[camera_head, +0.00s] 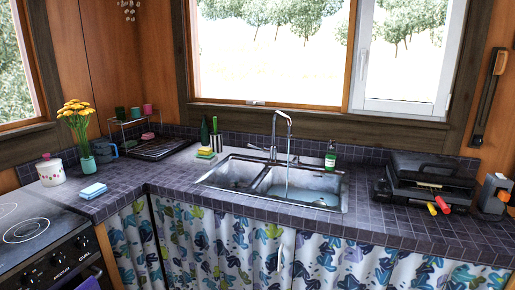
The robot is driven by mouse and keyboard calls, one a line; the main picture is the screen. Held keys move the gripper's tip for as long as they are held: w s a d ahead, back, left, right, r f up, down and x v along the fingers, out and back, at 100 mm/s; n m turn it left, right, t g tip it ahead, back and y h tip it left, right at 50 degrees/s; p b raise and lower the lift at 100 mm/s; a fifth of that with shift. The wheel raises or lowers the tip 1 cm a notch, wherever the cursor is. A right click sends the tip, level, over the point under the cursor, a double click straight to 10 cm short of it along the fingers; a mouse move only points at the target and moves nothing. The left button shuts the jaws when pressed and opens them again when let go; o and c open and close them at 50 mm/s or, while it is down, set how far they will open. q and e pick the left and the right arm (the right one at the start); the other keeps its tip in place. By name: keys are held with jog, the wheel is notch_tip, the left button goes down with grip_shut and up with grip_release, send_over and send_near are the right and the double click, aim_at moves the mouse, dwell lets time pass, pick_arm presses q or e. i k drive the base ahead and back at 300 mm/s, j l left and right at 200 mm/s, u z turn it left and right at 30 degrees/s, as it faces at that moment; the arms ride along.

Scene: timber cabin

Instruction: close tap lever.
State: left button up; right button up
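A chrome tap (275,135) with a tall bent spout stands at the back of a double steel sink (213,178). A thin stream of water (286,180) runs from the spout into the right basin, where some water shows. A thin lever (257,148) seems to stick out to the left from the tap's base; its exact angle is too small to tell. Neither of my grippers is in view.
The tiled counter (350,225) is clear in front of the sink. A green soap bottle (330,156), sponges (205,153) and a dark bottle (205,131) stand behind it. A black case (425,180) is at right, a stove (35,235) at left.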

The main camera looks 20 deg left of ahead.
aim_at(256, 147)
jog(key=i+j+z, duration=0.1)
jog(key=j, duration=0.2)
jog(key=i+j+z, duration=0.25)
jog(key=j, duration=0.35)
jog(key=i+j+z, duration=0.1)
jog(key=j, duration=0.25)
jog(key=i, duration=0.05)
